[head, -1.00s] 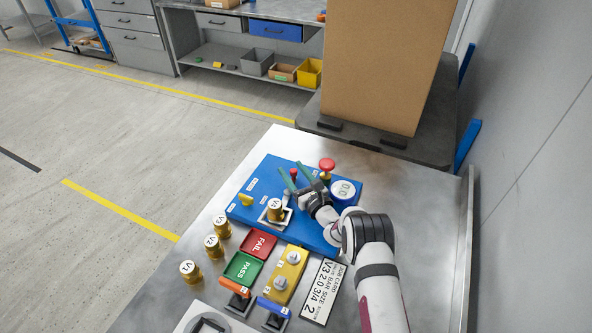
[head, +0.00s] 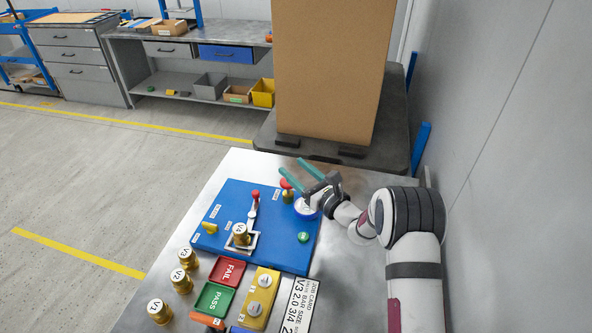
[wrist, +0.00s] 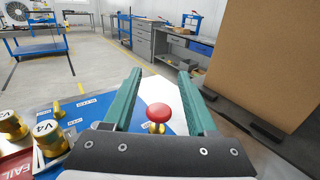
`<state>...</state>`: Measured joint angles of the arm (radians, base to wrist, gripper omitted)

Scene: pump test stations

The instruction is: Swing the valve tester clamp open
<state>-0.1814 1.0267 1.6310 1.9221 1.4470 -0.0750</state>
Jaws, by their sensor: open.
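The valve tester is a blue panel (head: 225,205) on the metal bench. Brass valve V4 (head: 240,236) sits in its square fixture; V4 also shows in the wrist view (wrist: 48,137). The clamp lever (head: 251,215), with a red knob (head: 255,194), runs from the fixture toward the panel's back edge. I cannot tell whether the clamp bears on V4. My gripper (head: 290,166) is open and empty, raised above the panel's back right, apart from the lever. In the wrist view the red mushroom button (wrist: 160,112) shows between my green fingers.
The round white gauge (head: 307,208) and a green button (head: 303,237) are on the panel's right. Loose valves V1 (head: 160,311), V2 (head: 181,281) and V3 (head: 189,258) stand left of the red FAIL tray (head: 227,271). A large cardboard box (head: 330,70) stands behind the bench.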

